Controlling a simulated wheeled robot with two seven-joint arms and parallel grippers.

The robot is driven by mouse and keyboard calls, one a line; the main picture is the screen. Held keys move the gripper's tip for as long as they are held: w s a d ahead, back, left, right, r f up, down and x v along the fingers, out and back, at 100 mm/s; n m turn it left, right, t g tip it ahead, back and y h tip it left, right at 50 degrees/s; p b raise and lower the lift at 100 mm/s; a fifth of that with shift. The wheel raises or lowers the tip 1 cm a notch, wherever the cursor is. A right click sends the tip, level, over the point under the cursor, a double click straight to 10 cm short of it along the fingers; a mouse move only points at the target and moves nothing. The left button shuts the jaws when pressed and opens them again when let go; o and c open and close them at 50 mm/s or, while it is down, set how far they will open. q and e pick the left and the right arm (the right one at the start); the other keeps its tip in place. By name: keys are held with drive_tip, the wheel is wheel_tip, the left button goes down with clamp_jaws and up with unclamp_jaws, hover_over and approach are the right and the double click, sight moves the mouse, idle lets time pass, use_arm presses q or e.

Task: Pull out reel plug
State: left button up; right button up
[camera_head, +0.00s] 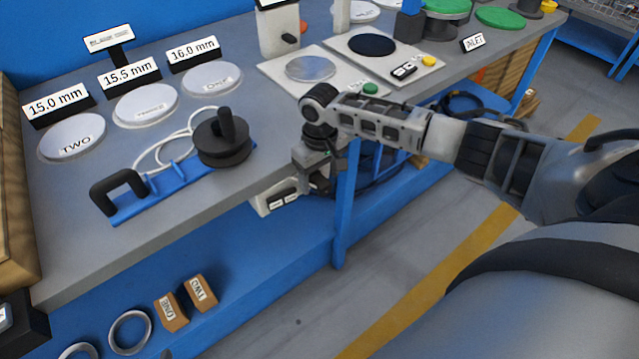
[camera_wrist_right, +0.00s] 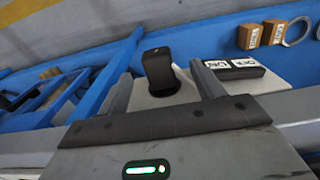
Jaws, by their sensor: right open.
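A black upright plug-like piece (camera_wrist_right: 158,68) stands in a dark round base on a white box (camera_wrist_right: 182,90) with labelled buttons. The white box also shows at the bench's front edge in the head view (camera_head: 264,206); there my arm hides the black piece. My right gripper (camera_head: 316,180) is open, with its fingers on either side of the black piece in the wrist view; I cannot tell whether they touch it. A black reel-like disc with an upright peg (camera_head: 223,145) sits on the bench, beside a white cable (camera_head: 160,155). My left gripper is out of view.
A blue strip (camera_head: 150,200) with a black handle (camera_head: 117,190) lies near the front edge. Labelled round plates (camera_head: 146,104) stand behind it. Rings (camera_head: 130,332) and small boxes (camera_head: 172,312) lie on the lower blue shelf. A blue bench leg (camera_head: 344,215) is near my right gripper.

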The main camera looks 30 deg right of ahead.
drive_tip(key=shift+p, duration=0.5)
clamp_jaws()
